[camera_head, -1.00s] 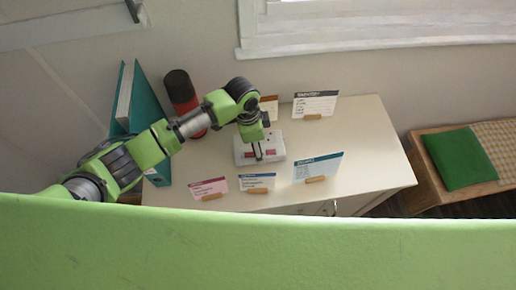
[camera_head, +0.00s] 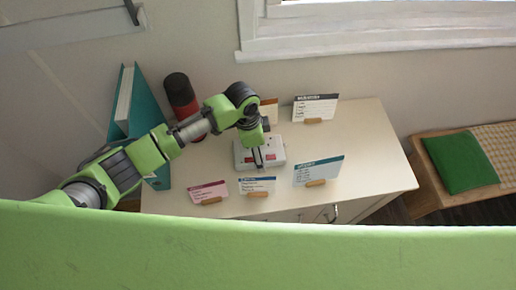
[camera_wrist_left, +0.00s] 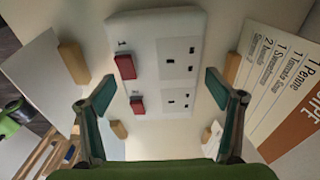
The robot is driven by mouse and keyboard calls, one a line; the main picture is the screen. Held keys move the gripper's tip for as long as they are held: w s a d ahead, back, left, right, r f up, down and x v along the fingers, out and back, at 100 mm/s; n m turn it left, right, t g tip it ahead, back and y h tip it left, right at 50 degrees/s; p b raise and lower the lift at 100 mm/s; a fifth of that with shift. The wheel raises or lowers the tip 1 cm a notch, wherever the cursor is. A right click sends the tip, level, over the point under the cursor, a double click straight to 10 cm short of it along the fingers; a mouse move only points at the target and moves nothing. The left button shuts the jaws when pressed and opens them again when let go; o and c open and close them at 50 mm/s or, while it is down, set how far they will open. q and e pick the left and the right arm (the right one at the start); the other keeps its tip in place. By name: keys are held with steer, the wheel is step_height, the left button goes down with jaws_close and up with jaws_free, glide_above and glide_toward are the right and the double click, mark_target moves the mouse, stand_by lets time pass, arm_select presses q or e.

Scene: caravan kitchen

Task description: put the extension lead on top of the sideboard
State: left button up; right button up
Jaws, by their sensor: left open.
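The extension lead (camera_head: 275,147) is a white two-socket block with red switches. It appears to lie flat on the white top of the sideboard (camera_head: 365,150). My left gripper (camera_head: 258,162) is over it, fingers pointing down. In the left wrist view the lead (camera_wrist_left: 166,45) is between and beyond the two open fingers of my left gripper (camera_wrist_left: 160,85), with a gap on each side. I cannot tell how far above the lead the fingertips are. My right gripper is not in view.
Cards in wooden holders stand around the lead: pink (camera_head: 208,190), blue-edged (camera_head: 257,185), teal-edged (camera_head: 318,170), dark-edged (camera_head: 315,107) and orange (camera_head: 268,110). A red-and-black cylinder (camera_head: 181,95) and teal binder (camera_head: 150,100) stand behind my left arm. A bench with a green cushion (camera_head: 460,162) is right.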

arm_select(q)
steer(key=r+p, duration=0.3)
steer(key=a+r+p, duration=0.1)
steer(key=r+p, duration=0.5)
steer(key=shift+s+a+r, duration=0.1)
steer(key=shift+s+a, duration=0.05)
steer(key=shift+a+r, duration=0.25)
steer(key=shift+r, duration=1.05)
